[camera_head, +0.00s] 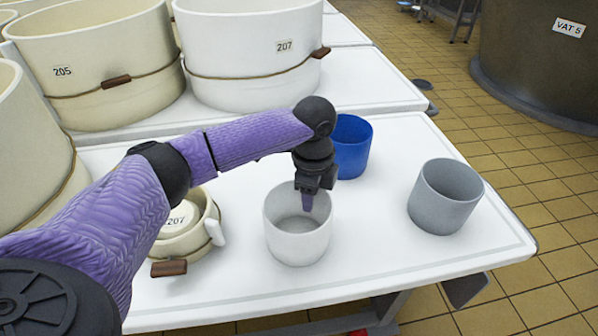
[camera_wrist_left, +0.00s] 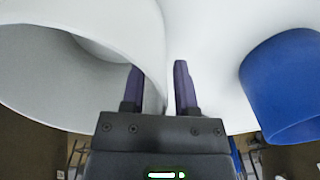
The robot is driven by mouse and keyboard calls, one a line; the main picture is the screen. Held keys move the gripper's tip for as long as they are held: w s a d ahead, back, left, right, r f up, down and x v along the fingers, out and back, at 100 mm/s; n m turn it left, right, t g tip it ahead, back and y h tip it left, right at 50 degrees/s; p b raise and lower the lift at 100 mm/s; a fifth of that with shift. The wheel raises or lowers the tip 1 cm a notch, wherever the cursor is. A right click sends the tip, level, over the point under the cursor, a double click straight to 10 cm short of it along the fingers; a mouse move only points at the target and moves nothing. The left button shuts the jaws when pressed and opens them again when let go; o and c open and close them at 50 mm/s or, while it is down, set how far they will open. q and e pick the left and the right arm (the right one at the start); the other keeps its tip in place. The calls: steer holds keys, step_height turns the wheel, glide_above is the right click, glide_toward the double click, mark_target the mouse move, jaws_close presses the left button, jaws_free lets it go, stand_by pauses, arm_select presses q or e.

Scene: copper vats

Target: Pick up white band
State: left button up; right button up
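The white band (camera_head: 298,241) is a short, round, open-topped white ring or tub standing on the white table. In the left wrist view its pale wall (camera_wrist_left: 50,85) fills the left side. My left gripper (camera_head: 313,197) points down at the band's far right rim. One purple finger shows inside the opening in the head view. In the left wrist view the two fingers (camera_wrist_left: 160,85) are apart, with the edge of the band's wall between them. Whether either finger touches the wall is not clear. My right gripper is in neither view.
A blue tub (camera_head: 352,148) stands just behind my left gripper, and a grey tub (camera_head: 445,197) stands to the right. A cream mould marked 207 (camera_head: 188,238) with a brown wooden toggle is at left. Larger moulds (camera_head: 250,75) stand behind. The front right tabletop is clear.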

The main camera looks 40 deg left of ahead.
arm_select(q)
jaws_close()
stand_by(1.2)
